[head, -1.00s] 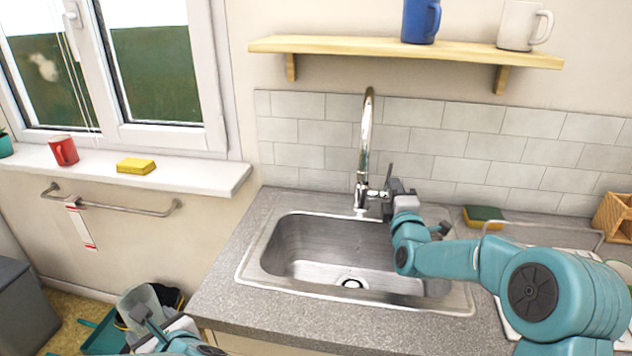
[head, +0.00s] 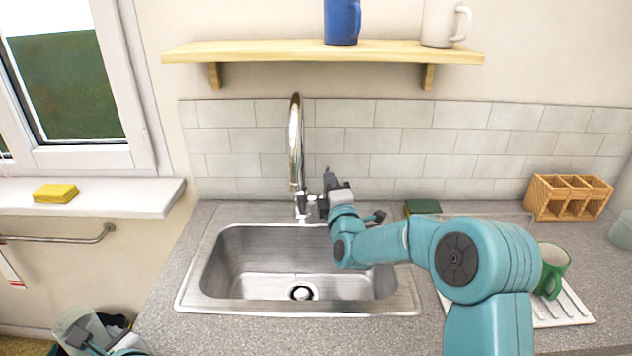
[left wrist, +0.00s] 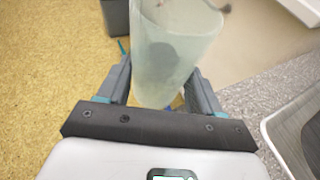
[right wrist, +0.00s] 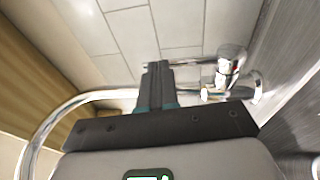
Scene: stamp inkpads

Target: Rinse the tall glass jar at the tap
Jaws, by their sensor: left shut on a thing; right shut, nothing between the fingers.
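The tall glass jar (head: 82,326) is pale and see-through, at the lower left of the head view, left of the counter. The left wrist view shows it large (left wrist: 172,50), between the fingers of my left gripper (left wrist: 165,90), which is shut on it. The chrome tap (head: 296,150) stands behind the sink (head: 215,262), its spout arching up; I see no water stream. My right gripper (head: 328,184) is shut and empty, close beside the tap's base on the right. In the right wrist view its closed fingers (right wrist: 157,75) are near the tap body (right wrist: 230,70); contact is unclear.
A sponge (head: 422,206) and a wooden rack (head: 566,197) are at the back. A shelf (head: 320,51) hangs above the tap. The sink basin looks empty.

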